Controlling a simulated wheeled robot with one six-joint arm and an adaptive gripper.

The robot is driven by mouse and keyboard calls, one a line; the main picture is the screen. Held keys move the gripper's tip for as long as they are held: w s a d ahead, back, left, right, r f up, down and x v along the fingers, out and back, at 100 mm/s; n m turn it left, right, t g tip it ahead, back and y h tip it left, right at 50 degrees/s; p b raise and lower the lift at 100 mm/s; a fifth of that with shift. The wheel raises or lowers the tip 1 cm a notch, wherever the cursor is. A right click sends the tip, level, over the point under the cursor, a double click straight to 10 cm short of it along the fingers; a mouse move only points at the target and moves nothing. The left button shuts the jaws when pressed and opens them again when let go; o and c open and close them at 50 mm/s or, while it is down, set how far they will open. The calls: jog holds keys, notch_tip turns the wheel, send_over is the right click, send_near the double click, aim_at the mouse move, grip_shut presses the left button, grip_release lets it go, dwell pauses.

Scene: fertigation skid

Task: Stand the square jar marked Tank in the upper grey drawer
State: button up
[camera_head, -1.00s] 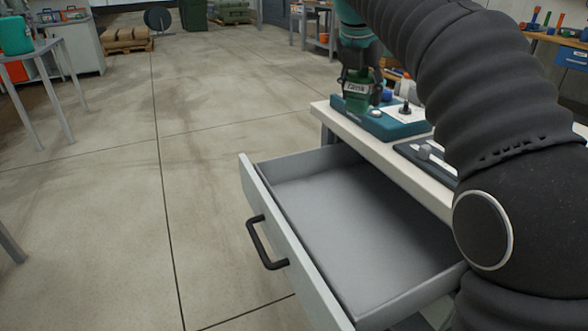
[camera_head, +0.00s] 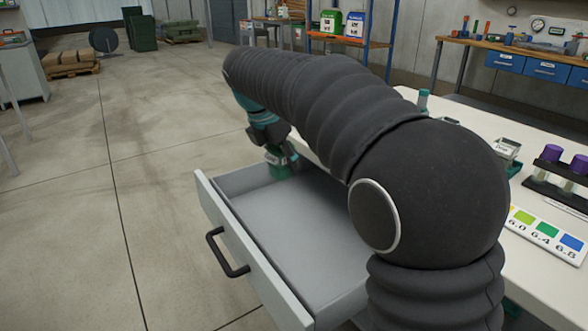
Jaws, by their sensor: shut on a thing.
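The square green jar (camera_head: 280,173) has a white label; its print is too small to read now. My gripper (camera_head: 276,158) is shut on it at the far end of the open grey drawer (camera_head: 252,232). The jar looks upright. I cannot tell whether its base is above the drawer floor or touching it. The drawer is pulled out from under the white bench, with its black handle (camera_head: 226,254) on the front at the left. The drawer's visible floor is bare. My arm hides its right part.
My arm covers much of the bench. Open concrete floor lies left of the drawer.

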jog(key=d+f+m, duration=0.1)
jog(key=d+f, duration=0.1)
jog(key=f, duration=0.1)
jog(key=shift+s+d+m, duration=0.2)
jog(key=shift+s+m, duration=0.1)
jog(key=shift+m, duration=0.1)
jog(key=shift+f, duration=1.2)
notch_tip(320, 180, down, 10)
jog(key=b, duration=1)
jog(key=shift+f, duration=0.25)
jog(key=shift+f+b, duration=0.55)
jog(key=shift+f, duration=0.6)
jog(key=o, duration=1.3)
